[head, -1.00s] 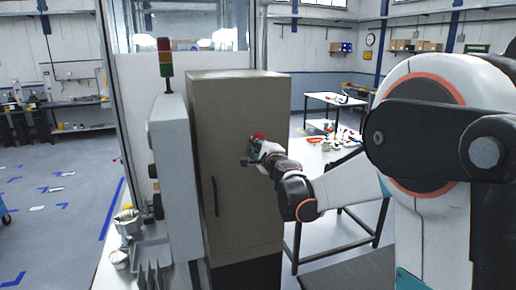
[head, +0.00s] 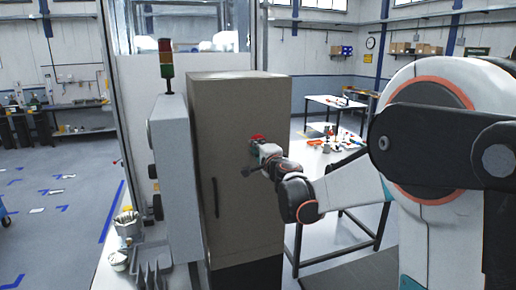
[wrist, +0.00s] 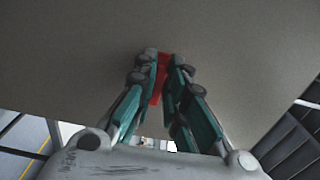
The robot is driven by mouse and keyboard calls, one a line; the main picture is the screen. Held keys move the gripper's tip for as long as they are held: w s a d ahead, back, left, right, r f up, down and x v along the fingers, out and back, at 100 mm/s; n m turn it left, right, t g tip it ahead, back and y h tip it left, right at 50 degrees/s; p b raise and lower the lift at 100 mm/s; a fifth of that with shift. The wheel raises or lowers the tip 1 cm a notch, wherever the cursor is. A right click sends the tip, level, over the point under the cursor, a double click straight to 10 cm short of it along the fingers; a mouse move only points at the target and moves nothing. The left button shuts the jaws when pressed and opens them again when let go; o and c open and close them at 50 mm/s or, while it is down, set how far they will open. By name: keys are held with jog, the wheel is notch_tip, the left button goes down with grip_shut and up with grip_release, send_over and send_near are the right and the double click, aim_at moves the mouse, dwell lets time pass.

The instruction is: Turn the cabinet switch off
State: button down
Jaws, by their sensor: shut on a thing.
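The tall brown-grey cabinet (head: 235,190) stands in the middle of the head view. Its red switch (head: 257,137) is on the upper right of the front face, partly hidden by my gripper (head: 258,146). In the wrist view the red switch (wrist: 159,78) sits between the two green fingers of my gripper (wrist: 162,66), against the cabinet face (wrist: 240,60). The fingers are shut on it, one at each side. The switch's turn position cannot be read clearly.
A black handle (head: 215,197) is on the cabinet's left side. A grey box (head: 172,180) with a signal tower (head: 166,62) stands left of the cabinet. Tables (head: 335,160) with small parts are behind at the right. Open floor lies at the left.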

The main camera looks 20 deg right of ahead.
jog(key=c, duration=1.6)
grip_release()
jog(key=shift+c, duration=0.2)
jog(key=shift+s, duration=0.15)
jog(key=s, duration=1.1)
jog(key=shift+s, duration=0.35)
